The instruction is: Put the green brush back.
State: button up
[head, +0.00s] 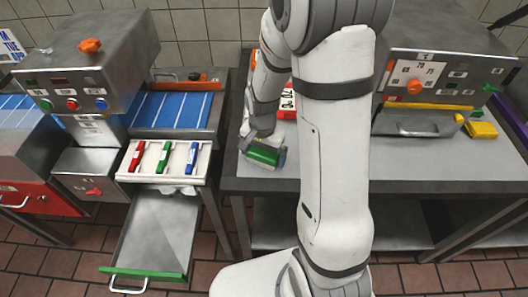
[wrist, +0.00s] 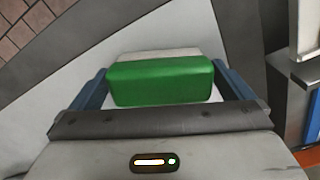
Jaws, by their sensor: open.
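The green brush (head: 263,156) is a green block with a whitish part. It rests on the grey table top near the table's left front corner. In the wrist view the brush (wrist: 160,82) lies between the two blue fingers of my gripper (wrist: 160,68), one finger on each side. The jaws are open, and I cannot tell whether either finger touches the brush. In the head view my gripper (head: 266,147) is low over the table at the brush, and my arm hides part of the area.
A white rack (head: 123,173) at left holds red, green and blue handled items. An open metal drawer (head: 155,232) with a green front juts out below. A blue conveyor (head: 175,110) is behind. A yellow block (head: 481,130) lies at right beside a grey machine (head: 430,75).

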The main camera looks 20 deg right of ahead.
aim_at(263, 152)
jog(key=shift+r, duration=0.1)
notch_tip(263, 152, up, 12)
jog(key=s+r+n+t, duration=0.1)
jog(key=s+r+n, duration=0.2)
jog(key=s, duration=0.4)
jog(key=s+r+n+t, duration=0.2)
jog(key=s+r+n, duration=0.2)
jog(key=s, duration=0.3)
jog(key=shift+d+r+n, duration=0.3)
jog(key=shift+n, duration=0.2)
